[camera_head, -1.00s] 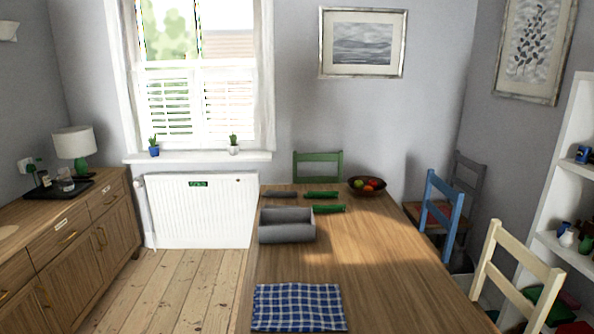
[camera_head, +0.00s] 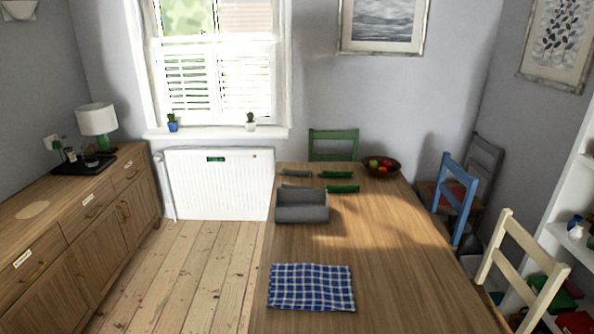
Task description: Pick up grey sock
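A long, thin grey thing (camera_head: 296,173), which looks like the grey sock, lies near the far end of the wooden table (camera_head: 390,270). Two similar green things, a far one (camera_head: 337,174) and a nearer one (camera_head: 342,188), lie to its right and look like green socks. A grey open box (camera_head: 302,213) stands just in front of them; its inside is partly hidden. Neither of my grippers is in view.
A blue checked cloth (camera_head: 311,287) lies on the table's near part. A fruit bowl (camera_head: 381,168) stands at the far right corner. Green (camera_head: 333,143), blue (camera_head: 457,197) and cream (camera_head: 520,268) chairs surround the table. Bare floor (camera_head: 190,275) lies between table and sideboard (camera_head: 95,220).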

